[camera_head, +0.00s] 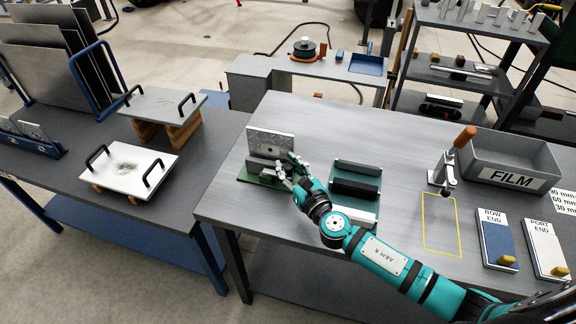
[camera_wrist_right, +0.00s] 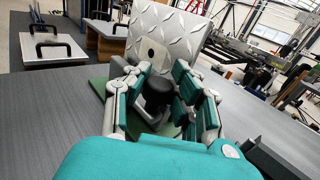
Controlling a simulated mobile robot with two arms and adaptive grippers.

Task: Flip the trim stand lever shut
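A silver diamond-plate panel (camera_head: 271,144) stands upright on a green base (camera_head: 258,180) at the left end of the grey bench. It also shows in the wrist view (camera_wrist_right: 178,36), with a short black knob (camera_wrist_right: 157,91) in front of it. My right gripper (camera_head: 288,172) is at the panel's lower front. In the wrist view its fingers (camera_wrist_right: 158,88) are spread either side of the knob, with a gap visible on the right; contact is unclear. An upright lever with an orange handle (camera_head: 465,137) stands on a metal clamp (camera_head: 446,172) further right. My left gripper is not in view.
Right of the panel is a green tray (camera_head: 357,169) with a black bar. A grey FILM bin (camera_head: 510,157) stands behind the yellow outline (camera_head: 441,224). Two labelled boards (camera_head: 497,238) lie at front right. The bench between tray and clamp is clear.

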